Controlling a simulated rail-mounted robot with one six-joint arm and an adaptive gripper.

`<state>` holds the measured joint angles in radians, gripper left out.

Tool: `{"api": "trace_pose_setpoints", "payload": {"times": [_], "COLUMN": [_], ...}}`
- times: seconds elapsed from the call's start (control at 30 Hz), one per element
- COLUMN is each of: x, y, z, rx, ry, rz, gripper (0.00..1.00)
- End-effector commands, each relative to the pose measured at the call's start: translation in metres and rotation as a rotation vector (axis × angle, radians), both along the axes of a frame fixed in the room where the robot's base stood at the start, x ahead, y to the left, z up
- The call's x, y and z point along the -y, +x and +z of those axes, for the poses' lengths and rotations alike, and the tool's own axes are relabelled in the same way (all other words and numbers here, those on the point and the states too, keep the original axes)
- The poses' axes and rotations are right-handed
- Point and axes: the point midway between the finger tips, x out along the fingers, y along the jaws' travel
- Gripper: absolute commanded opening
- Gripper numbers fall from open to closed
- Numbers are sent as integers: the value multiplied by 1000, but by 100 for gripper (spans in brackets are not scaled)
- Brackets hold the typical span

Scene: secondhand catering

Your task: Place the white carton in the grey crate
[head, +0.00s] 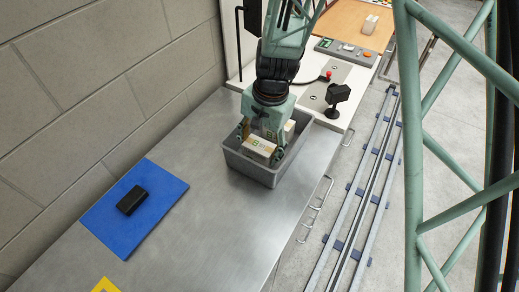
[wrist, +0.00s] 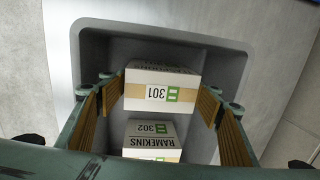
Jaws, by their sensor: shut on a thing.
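A white carton (wrist: 163,80) with a tan band, a green mark and the number 301 sits between my gripper's finger pads in the wrist view. It also shows in the head view (head: 259,146). My gripper (head: 262,143) is shut on it, pointing down over the grey crate (head: 248,175). The carton is within the crate's outline near rim height; whether it touches the floor is hidden. A second white carton (wrist: 150,142), marked 302 and RAMEKINS, is also inside the crate and partly cut off in the wrist view. In the head view it (head: 289,130) is partly hidden by my gripper.
The crate stands on a steel table (head: 200,200). A blue mat (head: 105,210) with a black box (head: 131,200) lies to the left, and a yellow piece (head: 105,285) at the front. A wall borders the left.

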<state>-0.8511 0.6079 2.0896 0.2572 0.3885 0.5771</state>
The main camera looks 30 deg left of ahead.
Motion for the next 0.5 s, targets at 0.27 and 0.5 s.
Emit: {"api": "trace_pose_setpoints", "payload": {"times": [0.27, 0.5], "x": [0, 0], "y": [0, 0], "z": [-2, -5], "rx": [1, 1], "ry": [1, 1], "rz": [0, 0], "gripper": [33, 33]}}
